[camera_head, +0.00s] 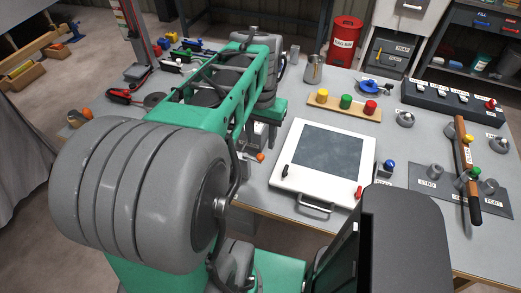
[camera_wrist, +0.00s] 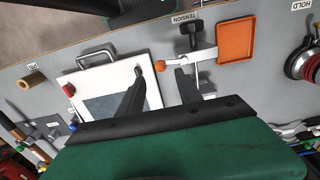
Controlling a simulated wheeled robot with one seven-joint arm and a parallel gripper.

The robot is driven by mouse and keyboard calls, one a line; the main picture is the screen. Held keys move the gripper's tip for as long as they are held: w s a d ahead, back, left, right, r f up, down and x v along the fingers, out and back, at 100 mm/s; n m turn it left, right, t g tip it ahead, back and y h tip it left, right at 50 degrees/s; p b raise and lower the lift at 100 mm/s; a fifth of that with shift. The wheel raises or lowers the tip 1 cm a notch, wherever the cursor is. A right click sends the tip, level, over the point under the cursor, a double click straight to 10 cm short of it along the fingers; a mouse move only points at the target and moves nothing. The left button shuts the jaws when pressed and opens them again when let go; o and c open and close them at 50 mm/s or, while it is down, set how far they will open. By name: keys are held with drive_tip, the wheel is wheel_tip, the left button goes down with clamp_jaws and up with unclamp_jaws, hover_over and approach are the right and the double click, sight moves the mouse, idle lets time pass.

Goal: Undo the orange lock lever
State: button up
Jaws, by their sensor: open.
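The orange lock lever shows its round orange knob (camera_wrist: 160,65) in the wrist view, at the left end of a pale bar by the TENSION label; the knob also shows in the head view (camera_head: 260,157), left of the white panel. A black T-shaped handle (camera_wrist: 191,30) stands above the bar in the wrist view. My gripper (camera_wrist: 159,70) is open and empty, its two dark fingers apart. The knob appears between the fingertips in the picture; I see no clear contact, and the depth gap is hard to tell.
The white panel (camera_head: 286,183) with a dark screen and front handle lies beside the lever. An orange tray (camera_wrist: 236,40) sits right of the bar in the wrist view. Behind the panel are a board with coloured knobs (camera_head: 325,108) and a metal jug (camera_head: 314,70).

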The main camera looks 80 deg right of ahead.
sight(261, 155)
wheel_tip(261, 155, down, 7)
drive_tip(key=shift+r, duration=0.15)
drive_tip(key=shift+c, duration=0.2)
clamp_jaws()
idle(0.3)
